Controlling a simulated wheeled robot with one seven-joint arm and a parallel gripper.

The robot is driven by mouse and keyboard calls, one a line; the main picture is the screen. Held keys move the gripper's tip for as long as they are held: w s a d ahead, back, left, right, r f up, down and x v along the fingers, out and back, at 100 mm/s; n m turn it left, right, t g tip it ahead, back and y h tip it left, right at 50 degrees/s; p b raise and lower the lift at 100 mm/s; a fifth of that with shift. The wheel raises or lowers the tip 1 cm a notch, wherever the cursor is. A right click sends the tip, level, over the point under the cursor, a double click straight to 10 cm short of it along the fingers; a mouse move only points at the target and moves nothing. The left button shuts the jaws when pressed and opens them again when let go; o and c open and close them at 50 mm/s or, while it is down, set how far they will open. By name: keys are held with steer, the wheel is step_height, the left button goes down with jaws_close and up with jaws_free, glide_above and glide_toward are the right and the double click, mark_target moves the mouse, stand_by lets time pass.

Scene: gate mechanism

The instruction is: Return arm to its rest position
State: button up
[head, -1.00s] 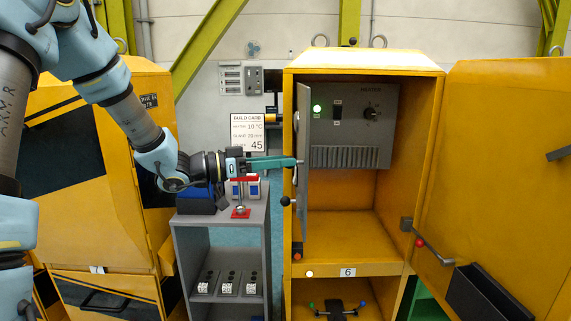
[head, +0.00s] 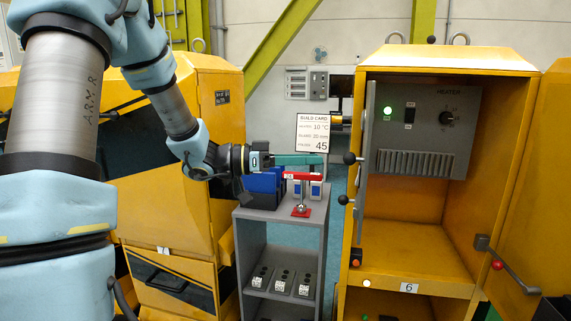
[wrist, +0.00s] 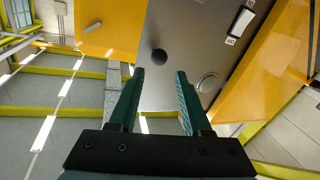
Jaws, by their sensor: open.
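My arm comes in from the left of the head view, bent at the elbow. My gripper (head: 322,160) points right, above the grey shelf stand (head: 262,213) and left of the open cabinet. In the wrist view its two green fingers (wrist: 160,75) are apart with nothing between them. A dark round knob (wrist: 159,56) on a grey panel shows beyond the fingertips, apart from them.
The yellow cabinet (head: 455,60) stands open at right, with a heater panel (head: 423,125) and lit green lamp inside. Its inner grey door (head: 364,190) stands edge-on near my gripper.

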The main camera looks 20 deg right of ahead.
steer(key=w+a+f+n+t+y, duration=0.2)
steer(key=w+n+t, duration=0.1)
steer(key=w+t, duration=0.2)
steer(key=w+a+f+n+t+y, duration=0.1)
steer(key=w+a+f+n+t, duration=0.1)
steer(key=w+t, duration=0.25)
steer(key=w+a+f+n+t+y, duration=0.2)
steer(key=a+f+n+y, duration=0.1)
steer(key=a+y, duration=0.3)
steer(key=w+a+f+n+t+y, duration=0.2)
steer(key=a+f+n+y, duration=0.1)
steer(key=a, duration=0.5)
steer(key=s+a+f+n+g+y, duration=0.2)
steer(key=s+a, duration=0.4)
steer(key=s, duration=0.3)
steer(key=s+a+f+n+g+y, duration=0.3)
steer(key=s+a+f+n+g, duration=0.1)
steer(key=s, duration=0.5)
steer(key=a+g, duration=0.1)
steer(key=a, duration=0.1)
steer(key=shift+a+f+n, duration=0.3)
steer(key=shift+a, duration=0.05)
steer(key=shift+s, duration=0.1)
